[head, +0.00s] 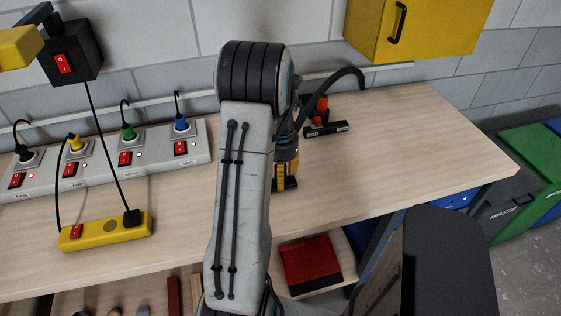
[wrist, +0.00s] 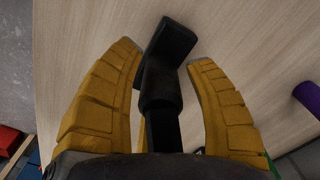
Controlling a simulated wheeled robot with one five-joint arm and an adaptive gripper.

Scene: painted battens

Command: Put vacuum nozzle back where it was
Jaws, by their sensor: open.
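In the wrist view, a black piece with a round collar and a flat angled head, which looks like the vacuum nozzle (wrist: 160,82), stands between the yellow fingers of my gripper (wrist: 165,56). The fingers are open, with wood visible between each fingertip and the black head. Whether either finger touches it lower down I cannot tell. In the head view, my gripper (head: 286,182) is low over the workbench, mostly hidden behind my arm. A black hose (head: 347,76) arches beside it on the right. The black piece between the fingers cannot be made out there.
A black flat tool with a red part (head: 325,127) lies on the workbench (head: 420,140) near the wall. A grey power strip (head: 105,155) with several plugs and a yellow socket block (head: 105,231) occupy the left. A yellow cabinet (head: 420,25) hangs above. The bench's right side is clear.

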